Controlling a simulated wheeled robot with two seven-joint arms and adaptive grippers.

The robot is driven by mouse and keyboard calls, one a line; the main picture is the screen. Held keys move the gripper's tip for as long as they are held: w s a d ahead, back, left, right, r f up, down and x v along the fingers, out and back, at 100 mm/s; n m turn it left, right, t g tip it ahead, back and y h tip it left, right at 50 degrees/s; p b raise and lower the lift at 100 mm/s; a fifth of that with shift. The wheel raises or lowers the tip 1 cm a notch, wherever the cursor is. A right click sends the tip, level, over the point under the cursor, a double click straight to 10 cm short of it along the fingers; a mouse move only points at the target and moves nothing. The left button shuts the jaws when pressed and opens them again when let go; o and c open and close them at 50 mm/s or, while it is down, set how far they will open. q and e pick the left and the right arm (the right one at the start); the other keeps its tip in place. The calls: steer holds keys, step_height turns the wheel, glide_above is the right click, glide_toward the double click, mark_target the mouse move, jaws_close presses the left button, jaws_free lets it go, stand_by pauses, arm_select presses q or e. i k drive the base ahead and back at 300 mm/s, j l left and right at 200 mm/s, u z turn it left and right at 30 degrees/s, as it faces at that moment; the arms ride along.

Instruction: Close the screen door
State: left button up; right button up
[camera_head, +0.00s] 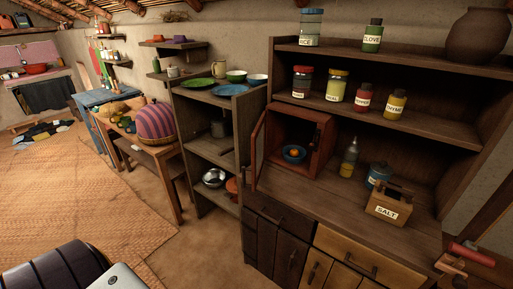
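A small reddish-brown wooden cabinet (318,129) stands on the counter of the large shelf unit. Its screen door (259,148) is hinged on the left side and stands open, swung out toward the front left. Inside the cabinet is a blue bowl (294,154) with something orange in it. Neither gripper is in view. A dark ribbed part and a pale grey part at the bottom left look like mine.
On the counter right of the cabinet stand a clear bottle (350,158), a blue pot (379,175) and a wooden salt box (389,204). A lower shelf (207,98) with plates and bowls stands to the left. A red cylindrical thing (472,253) is at lower right.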

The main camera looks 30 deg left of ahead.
mark_target(255, 172)
steer(key=i+j, duration=0.15)
steer(key=j, duration=0.2)
steer(key=i+j, duration=0.15)
steer(key=j, duration=0.2)
steer(key=i+j, duration=0.2)
steer(key=j, duration=0.15)
steer(key=i+j+z, duration=0.1)
steer(key=j, duration=0.25)
steer(key=i+j, duration=0.2)
steer(key=j, duration=0.15)
steer(key=i+j, duration=0.15)
steer(key=j, duration=0.2)
steer(key=i+j, duration=0.15)
steer(key=j, duration=0.2)
